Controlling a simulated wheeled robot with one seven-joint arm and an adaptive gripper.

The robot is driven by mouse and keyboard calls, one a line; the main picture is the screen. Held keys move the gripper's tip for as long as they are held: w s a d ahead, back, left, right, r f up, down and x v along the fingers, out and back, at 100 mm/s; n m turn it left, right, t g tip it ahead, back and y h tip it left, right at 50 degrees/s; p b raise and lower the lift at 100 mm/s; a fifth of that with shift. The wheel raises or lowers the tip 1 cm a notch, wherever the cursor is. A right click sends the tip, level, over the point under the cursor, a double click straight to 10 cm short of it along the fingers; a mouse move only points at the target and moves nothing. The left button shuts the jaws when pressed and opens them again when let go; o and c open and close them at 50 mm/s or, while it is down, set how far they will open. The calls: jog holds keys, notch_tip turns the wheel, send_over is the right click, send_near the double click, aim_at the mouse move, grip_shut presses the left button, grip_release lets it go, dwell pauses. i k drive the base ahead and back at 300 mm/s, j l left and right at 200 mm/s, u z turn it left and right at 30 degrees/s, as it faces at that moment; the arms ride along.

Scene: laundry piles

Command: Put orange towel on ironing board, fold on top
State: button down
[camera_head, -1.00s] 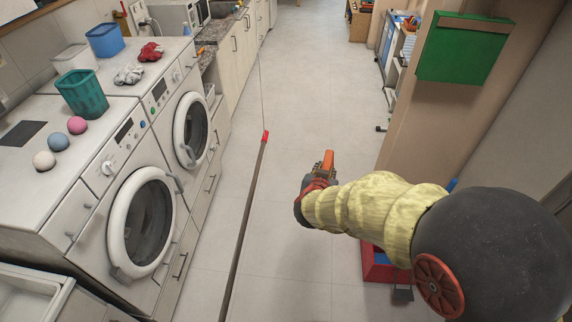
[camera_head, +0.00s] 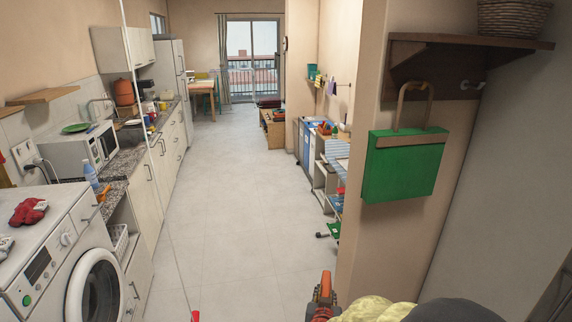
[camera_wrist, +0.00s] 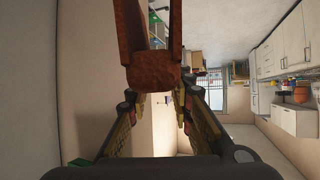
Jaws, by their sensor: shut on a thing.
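The orange towel (camera_wrist: 152,75) shows in the wrist view as a rust-orange piece with two strips running toward the top edge. My gripper (camera_wrist: 160,104) is shut on it, with a finger on each side. In the head view the towel (camera_head: 325,286) is a small orange piece at the bottom edge, in my gripper (camera_head: 320,303), held in the air. My arm is mostly cut off below. I cannot make out an ironing board in either view.
A wall corner (camera_head: 375,255) with a green bag (camera_head: 403,165) and a shelf (camera_head: 470,48) stands close on the right. Shelving units (camera_head: 325,180) lie beyond it. The middle floor (camera_head: 235,215) is clear.

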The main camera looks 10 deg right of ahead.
aim_at(341, 150)
jog(key=i+j+z, duration=0.3)
jog(key=i, duration=0.3)
jog(key=i+j+z, duration=0.35)
jog(key=i+j, duration=0.15)
jog(key=i+j+z, duration=0.3)
jog(key=i+j, duration=0.25)
jog(key=i+j+z, duration=0.3)
jog(key=i+j, duration=0.15)
jog(key=j, duration=0.4)
jog(key=i+j+z, duration=0.35)
jog(key=j, duration=0.45)
jog(key=i+j+z, duration=0.3)
jog(key=j, duration=0.6)
jog(key=j+z, duration=0.35)
jog(key=j, duration=0.55)
jog(key=j+z, duration=0.3)
jog(key=j, duration=0.7)
jog(key=i, duration=0.05)
